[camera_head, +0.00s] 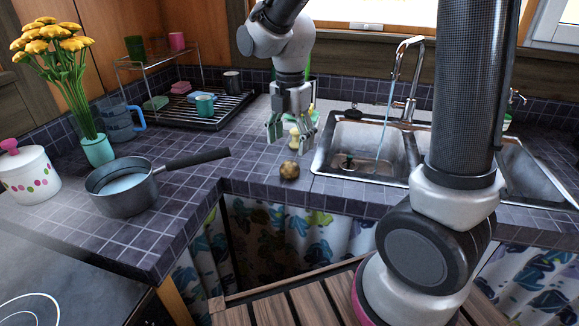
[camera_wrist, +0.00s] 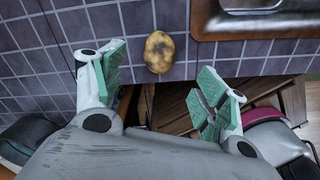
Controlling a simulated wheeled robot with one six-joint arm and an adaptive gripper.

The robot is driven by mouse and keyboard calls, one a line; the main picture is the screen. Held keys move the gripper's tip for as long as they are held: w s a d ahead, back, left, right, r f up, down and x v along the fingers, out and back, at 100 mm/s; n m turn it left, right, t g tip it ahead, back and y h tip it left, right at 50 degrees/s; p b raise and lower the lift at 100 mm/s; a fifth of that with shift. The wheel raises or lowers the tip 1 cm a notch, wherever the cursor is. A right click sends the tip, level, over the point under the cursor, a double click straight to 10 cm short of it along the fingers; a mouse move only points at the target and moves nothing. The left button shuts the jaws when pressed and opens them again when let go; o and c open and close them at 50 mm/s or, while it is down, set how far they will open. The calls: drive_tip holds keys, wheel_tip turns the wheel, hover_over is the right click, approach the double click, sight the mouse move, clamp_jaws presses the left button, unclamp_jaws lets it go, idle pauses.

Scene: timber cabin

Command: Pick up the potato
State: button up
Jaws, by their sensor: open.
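The potato (camera_head: 289,170) is small, brown and roundish. It lies on the tiled counter (camera_head: 250,172) near its front edge, left of the sink. In the wrist view the potato (camera_wrist: 159,52) lies ahead of the gap between the open fingers, near the counter edge. My gripper (camera_head: 291,135) is open and empty, with green finger pads. In the head view it hangs above the counter, behind the potato. The wrist view shows both fingers of my gripper (camera_wrist: 160,88) spread apart, not touching the potato.
The sink (camera_head: 352,141) with a running tap (camera_head: 402,75) is right of the potato. A saucepan (camera_head: 125,188) with its handle pointing right stands at left. A dish rack (camera_head: 205,108) with cups is at the back.

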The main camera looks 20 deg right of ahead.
sight(290, 163)
drive_tip(key=shift+f, duration=0.25)
wheel_tip(290, 163, down, 7)
drive_tip(key=shift+f, duration=0.15)
drive_tip(key=c, duration=1.1)
